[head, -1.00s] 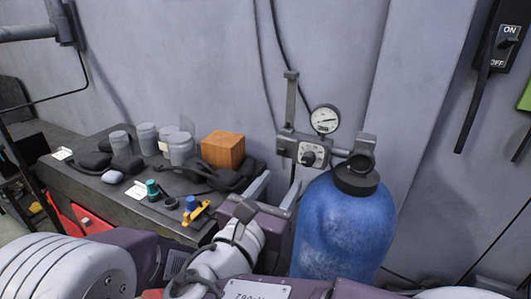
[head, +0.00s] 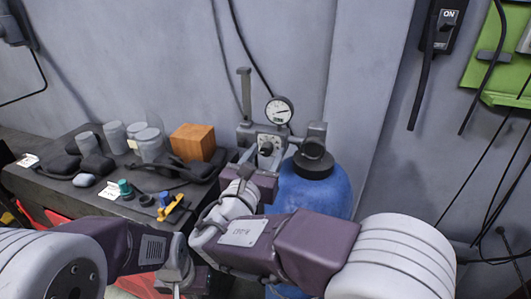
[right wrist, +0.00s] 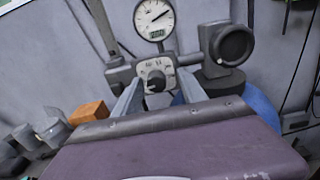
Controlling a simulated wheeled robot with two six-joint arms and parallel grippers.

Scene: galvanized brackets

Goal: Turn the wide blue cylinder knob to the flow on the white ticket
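The wide blue cylinder (head: 325,193) stands against the wall with a black collar on top. Its regulator carries a round black knob (head: 266,150) on a pale marked plate and a white-faced gauge (head: 280,110); the knob (right wrist: 156,82) also shows in the right wrist view. I cannot read its setting. My right gripper (right wrist: 160,80) is open, its two fingers pointing at the regulator on either side of the knob in that view; contact is not visible. White tickets (head: 28,160) lie on the bench, their writing too small to read. My left gripper's fingers are out of sight.
The dark bench (head: 75,196) at left holds grey jars (head: 150,144), an orange-brown block (head: 193,142), black items and small teal and blue knobs (head: 165,198). A wall switch (head: 445,30) and a green panel (head: 492,62) with hanging cables are at right.

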